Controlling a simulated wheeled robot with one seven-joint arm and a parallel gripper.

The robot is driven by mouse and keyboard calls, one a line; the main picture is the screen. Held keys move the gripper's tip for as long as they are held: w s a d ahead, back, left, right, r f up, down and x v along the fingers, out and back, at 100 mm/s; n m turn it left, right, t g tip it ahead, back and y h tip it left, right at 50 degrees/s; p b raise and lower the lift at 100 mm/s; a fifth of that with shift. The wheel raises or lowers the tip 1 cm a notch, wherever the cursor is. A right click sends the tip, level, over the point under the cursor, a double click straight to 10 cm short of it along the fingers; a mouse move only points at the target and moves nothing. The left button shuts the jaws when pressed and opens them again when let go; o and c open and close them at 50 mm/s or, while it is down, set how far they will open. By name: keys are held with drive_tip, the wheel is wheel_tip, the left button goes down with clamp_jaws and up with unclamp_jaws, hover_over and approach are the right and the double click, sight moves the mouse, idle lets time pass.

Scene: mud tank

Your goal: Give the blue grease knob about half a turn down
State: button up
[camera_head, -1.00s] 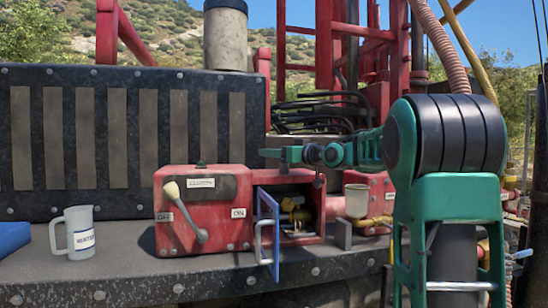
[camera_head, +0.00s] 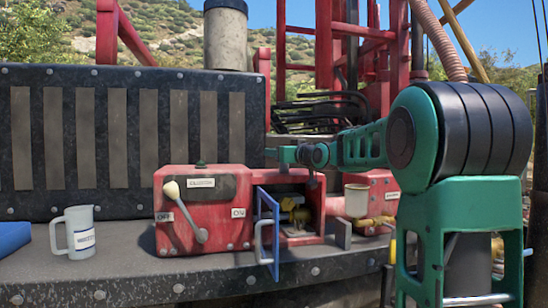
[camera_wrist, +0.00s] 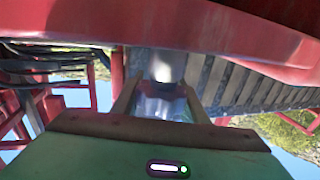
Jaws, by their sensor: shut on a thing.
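My gripper (camera_head: 272,153) is at the left end of the outstretched arm, above the red box with the open blue door. In the wrist view its two brownish fingers (camera_wrist: 162,103) stand on either side of a bluish, blurred piece, which I take for the blue grease knob (camera_wrist: 165,106). The fingers are shut on it. In the head view I cannot make out the knob, nor how far it is turned. The wrist view looks upside down, with a red housing (camera_wrist: 150,25) filling its upper part close to the fingers.
A beige cup (camera_head: 356,200) stands to the right. A white jug (camera_head: 78,235) is at the left, with clear deck between.

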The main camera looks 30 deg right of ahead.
drive_tip(key=shift+m+h, duration=0.4)
drive_tip(key=shift+h, duration=0.2)
drive_tip(key=shift+d, duration=0.1)
drive_tip(key=o, duration=1)
drive_tip(key=shift+o, duration=0.2)
drive_tip(key=shift+s, duration=0.1)
drive_tip(key=s+a, duration=0.1)
drive_tip(key=s, duration=0.9)
drive_tip(key=shift+s, duration=0.2)
